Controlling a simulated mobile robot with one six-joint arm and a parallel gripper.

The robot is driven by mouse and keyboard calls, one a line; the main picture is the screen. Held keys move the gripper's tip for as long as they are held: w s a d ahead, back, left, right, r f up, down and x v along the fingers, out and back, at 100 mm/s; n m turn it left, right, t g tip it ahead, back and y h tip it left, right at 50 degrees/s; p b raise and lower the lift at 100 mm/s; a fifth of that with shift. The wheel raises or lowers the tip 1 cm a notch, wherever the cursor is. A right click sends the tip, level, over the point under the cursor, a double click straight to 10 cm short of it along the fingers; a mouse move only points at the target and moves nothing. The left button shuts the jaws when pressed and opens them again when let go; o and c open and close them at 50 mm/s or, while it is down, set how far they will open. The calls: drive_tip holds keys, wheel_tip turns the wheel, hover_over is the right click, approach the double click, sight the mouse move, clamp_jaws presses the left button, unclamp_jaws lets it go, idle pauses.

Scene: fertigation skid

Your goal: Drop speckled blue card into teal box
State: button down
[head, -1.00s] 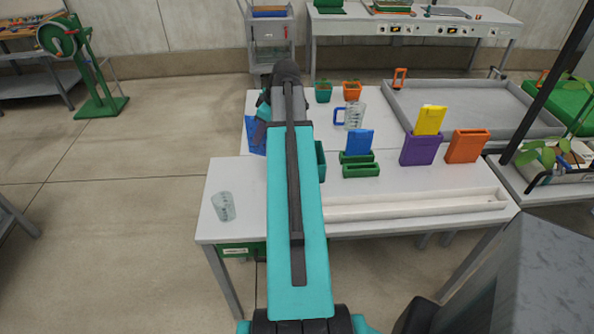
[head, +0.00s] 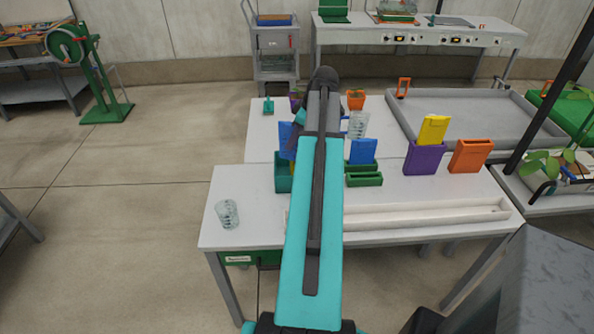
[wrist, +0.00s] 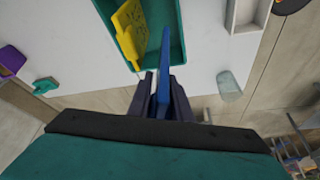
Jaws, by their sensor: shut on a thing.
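The teal box (head: 282,181) stands on the white table, partly hidden by my arm in the head view. In the wrist view the teal box (wrist: 180,42) is just beyond my fingers, with a yellow card (wrist: 130,32) leaning in it. My gripper (wrist: 163,92) is shut on a blue card (wrist: 165,60). The card's far end reaches over the box's opening; its height above the box is hard to tell. In the head view the held blue card (head: 285,139) shows left of my arm, above the box. Speckles are too small to make out.
Right of my arm, another blue card (head: 364,150) stands in a green holder. A purple holder (head: 424,159) with a yellow card and an orange holder (head: 470,155) stand farther right. A clear cup (head: 227,214) is at the front left. A white trough (head: 420,216) lies along the front.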

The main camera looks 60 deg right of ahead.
sight(294, 160)
drive_tip(key=shift+f+p, duration=0.8)
drive_tip(key=shift+f, duration=2.1)
drive_tip(key=shift+f, duration=0.1)
drive_tip(key=shift+f+p, duration=0.6)
drive_tip(key=shift+f, duration=1.15)
drive_tip(key=shift+f+b, duration=0.55)
drive_tip(key=shift+f, duration=0.05)
drive_tip(key=c, duration=1.9)
unclamp_jaws()
drive_tip(key=shift+r, duration=0.15)
